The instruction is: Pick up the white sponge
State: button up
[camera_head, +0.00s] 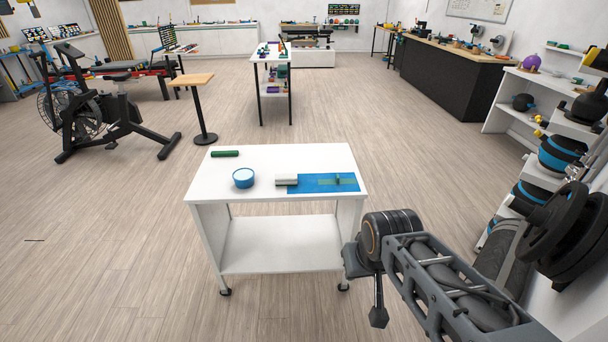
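A small white block (286,180), which looks like the white sponge, lies on the white cart's top (255,160), at the left end of a blue mat (310,183). It seems to overlap the mat's edge, though this is too small to be sure. My arm is folded at the lower right, in front of the cart's right side. The dark end that hangs from it, seemingly my gripper (378,316), is well away from the white block. Its fingers cannot be made out, so I cannot tell whether it is open or shut.
A green item (337,180) lies on the mat. Weight plates (575,235) and racks line the right. The floor left of the cart is clear.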

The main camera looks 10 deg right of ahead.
aim_at(280, 180)
jog(key=z, duration=0.25)
jog(key=i, duration=0.75)
jog(key=u, duration=0.6)
jog(key=i, duration=0.5)
jog(key=u, duration=0.5)
